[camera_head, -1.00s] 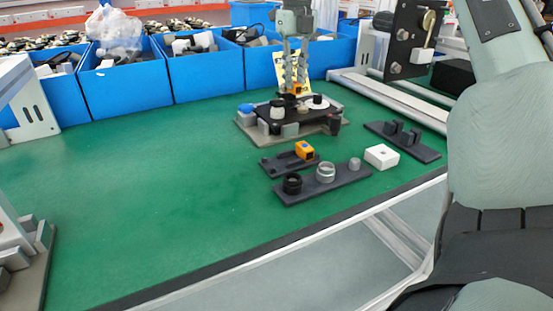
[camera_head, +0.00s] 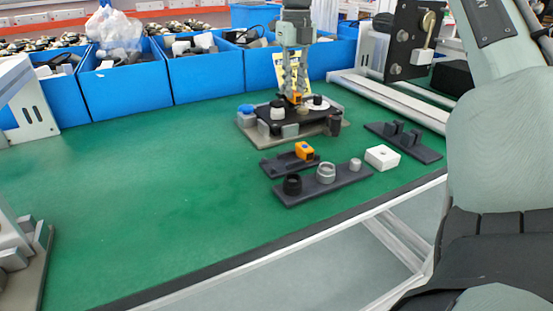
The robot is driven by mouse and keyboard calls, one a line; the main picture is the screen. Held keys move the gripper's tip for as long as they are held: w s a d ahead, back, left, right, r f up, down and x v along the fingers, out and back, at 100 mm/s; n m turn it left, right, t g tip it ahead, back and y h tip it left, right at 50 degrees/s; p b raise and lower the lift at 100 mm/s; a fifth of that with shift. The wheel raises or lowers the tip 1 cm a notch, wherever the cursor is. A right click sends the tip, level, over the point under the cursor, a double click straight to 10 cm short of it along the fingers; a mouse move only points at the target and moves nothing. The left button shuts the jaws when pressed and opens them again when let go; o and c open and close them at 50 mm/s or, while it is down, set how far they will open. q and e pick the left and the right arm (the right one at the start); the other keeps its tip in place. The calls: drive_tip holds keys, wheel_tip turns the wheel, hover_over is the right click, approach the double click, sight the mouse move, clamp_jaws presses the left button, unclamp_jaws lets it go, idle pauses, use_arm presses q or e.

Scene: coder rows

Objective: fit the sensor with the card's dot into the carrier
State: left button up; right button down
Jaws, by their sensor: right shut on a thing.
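My right gripper (camera_head: 296,93) points straight down and is shut on an orange sensor (camera_head: 296,99). The fingers partly hide this sensor. It is low over the black carrier (camera_head: 272,124) on a grey base; I cannot tell whether it touches. A yellow card (camera_head: 305,90) stands upright just behind the fingers; its dot cannot be made out. A second orange sensor (camera_head: 304,151) sits on a small dark tray (camera_head: 277,166) in front of the carrier. My left gripper is out of view.
A dark rack (camera_head: 339,183) with black, clear and grey round parts lies in front. A white box (camera_head: 382,157) and a dark stand (camera_head: 420,150) are to the right. Blue bins (camera_head: 126,92) line the back. The green table is clear at left and centre.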

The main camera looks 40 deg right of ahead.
sight(294, 92)
drive_tip(key=shift+f, duration=0.35)
idle(1.0)
drive_tip(key=c, duration=1.3)
unclamp_jaws()
drive_tip(key=shift+c, duration=0.2)
wheel_tip(294, 92, up, 12)
